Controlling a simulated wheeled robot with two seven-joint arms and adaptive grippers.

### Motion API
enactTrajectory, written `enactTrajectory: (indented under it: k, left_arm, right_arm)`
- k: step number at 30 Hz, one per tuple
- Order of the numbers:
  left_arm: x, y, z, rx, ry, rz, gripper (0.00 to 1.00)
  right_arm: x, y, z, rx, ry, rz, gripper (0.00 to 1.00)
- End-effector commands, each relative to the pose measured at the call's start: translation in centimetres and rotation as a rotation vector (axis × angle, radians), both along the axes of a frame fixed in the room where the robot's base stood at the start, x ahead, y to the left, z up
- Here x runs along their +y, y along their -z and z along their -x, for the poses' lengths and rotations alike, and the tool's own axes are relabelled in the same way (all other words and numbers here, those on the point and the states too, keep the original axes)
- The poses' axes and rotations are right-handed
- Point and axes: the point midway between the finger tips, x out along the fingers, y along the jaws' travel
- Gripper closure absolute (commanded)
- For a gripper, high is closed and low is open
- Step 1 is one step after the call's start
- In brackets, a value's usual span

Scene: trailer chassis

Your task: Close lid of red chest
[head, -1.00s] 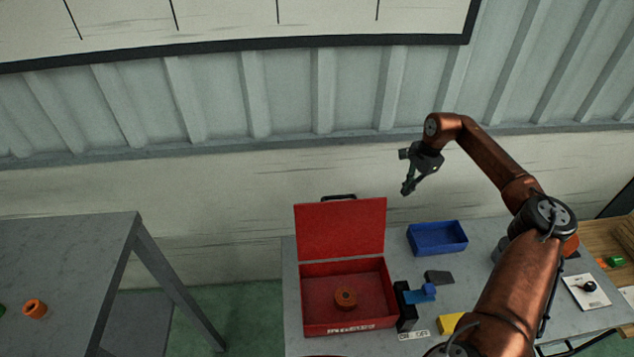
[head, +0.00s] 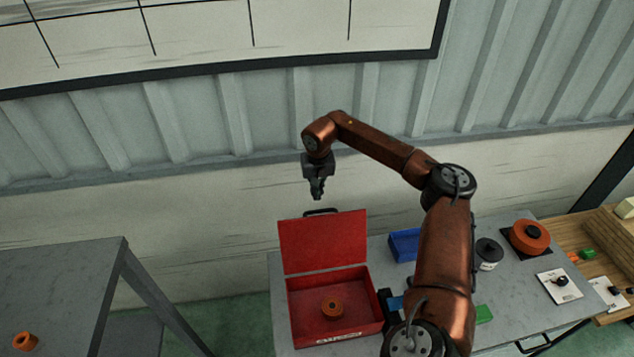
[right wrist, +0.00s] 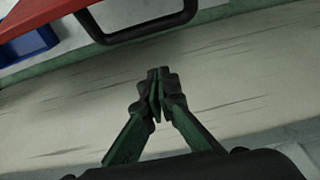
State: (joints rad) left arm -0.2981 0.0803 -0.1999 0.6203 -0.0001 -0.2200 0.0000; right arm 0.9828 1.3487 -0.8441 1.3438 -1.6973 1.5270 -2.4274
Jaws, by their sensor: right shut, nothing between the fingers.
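The red chest (head: 300,318) stands on the grey table with its lid (head: 323,241) open and upright at the back. A black handle (head: 321,212) sits on the lid's top edge. My left gripper is not in view.
A blue bin (head: 404,246) stands right of the chest, partly hidden by my right arm. A dark canister (head: 488,253) and an orange spool (head: 529,237) are further right. The wall is close behind the table. Another grey table (head: 60,290) stands at left.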

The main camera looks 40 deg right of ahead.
Motion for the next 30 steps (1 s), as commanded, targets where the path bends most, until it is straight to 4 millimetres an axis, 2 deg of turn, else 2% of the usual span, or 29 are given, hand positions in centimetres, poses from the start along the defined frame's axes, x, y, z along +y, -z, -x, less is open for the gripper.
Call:
enactTrajectory:
  k: [2,6,13,26,30]
  left_arm:
    - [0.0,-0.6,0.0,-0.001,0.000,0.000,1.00]
    - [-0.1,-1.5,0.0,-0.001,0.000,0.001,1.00]
    - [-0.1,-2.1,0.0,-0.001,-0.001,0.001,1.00]
    - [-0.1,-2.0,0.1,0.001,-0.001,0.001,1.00]
    - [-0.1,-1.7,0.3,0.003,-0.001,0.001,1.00]
  right_arm:
    - [0.0,1.5,-0.1,0.003,0.000,-0.002,1.00]
    - [0.8,1.0,1.5,0.000,-0.002,0.000,1.00]
    - [1.7,0.8,3.0,0.000,0.000,-0.001,1.00]
    - [2.0,0.8,3.2,-0.003,0.000,-0.001,1.00]
    - [2.8,0.6,2.9,-0.021,-0.013,0.008,1.00]
